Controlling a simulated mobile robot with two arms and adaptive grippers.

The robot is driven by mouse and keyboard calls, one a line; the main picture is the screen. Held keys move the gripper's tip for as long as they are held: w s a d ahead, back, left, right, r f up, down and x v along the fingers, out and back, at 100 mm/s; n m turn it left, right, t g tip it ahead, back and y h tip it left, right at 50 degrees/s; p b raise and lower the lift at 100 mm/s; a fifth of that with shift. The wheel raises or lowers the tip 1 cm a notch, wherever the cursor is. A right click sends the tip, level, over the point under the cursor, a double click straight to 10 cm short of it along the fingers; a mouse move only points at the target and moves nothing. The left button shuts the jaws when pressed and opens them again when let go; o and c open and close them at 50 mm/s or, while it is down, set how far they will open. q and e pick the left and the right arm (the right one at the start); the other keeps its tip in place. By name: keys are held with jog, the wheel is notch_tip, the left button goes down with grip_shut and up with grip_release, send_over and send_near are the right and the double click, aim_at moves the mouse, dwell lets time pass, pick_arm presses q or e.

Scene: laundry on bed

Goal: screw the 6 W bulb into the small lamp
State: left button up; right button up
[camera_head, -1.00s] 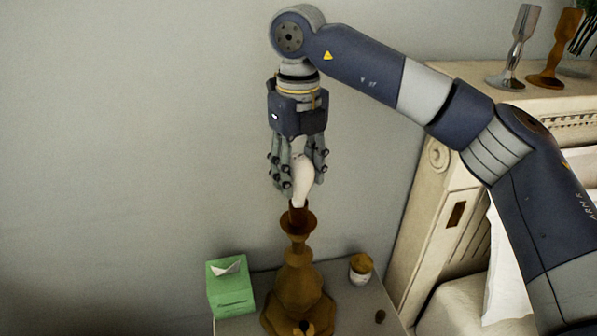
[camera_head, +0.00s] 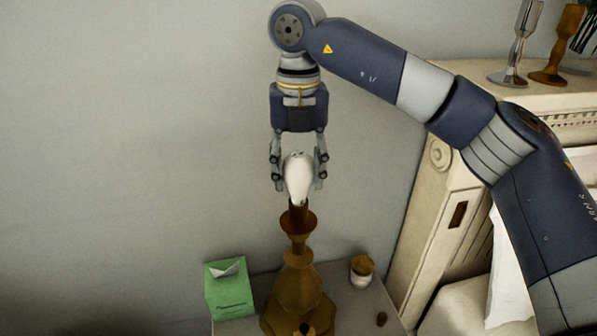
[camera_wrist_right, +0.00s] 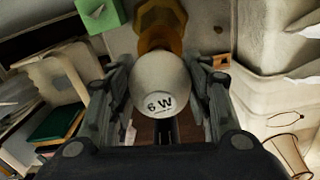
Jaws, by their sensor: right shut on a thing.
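The white bulb (camera_head: 299,178) stands nearly upright with its narrow end down at the top of the brown lamp (camera_head: 297,284). In the right wrist view the bulb (camera_wrist_right: 160,85) shows its "6 W" marking. My right gripper (camera_head: 299,180) points down from above and is shut on the bulb, one finger on each side. The bulb's base meets the lamp's socket (camera_head: 299,213); the thread is hidden, so I cannot tell how deep it sits. The lamp (camera_wrist_right: 162,25) shows beyond the bulb in the wrist view. My left gripper is not in view.
The lamp stands on a small pale table (camera_head: 348,304). A green tissue box (camera_head: 229,290) is to its left, a small jar (camera_head: 361,271) to its right.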

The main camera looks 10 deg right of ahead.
jog(key=shift+m, duration=0.3)
jog(key=o, duration=1.1)
jog(key=shift+o, duration=0.2)
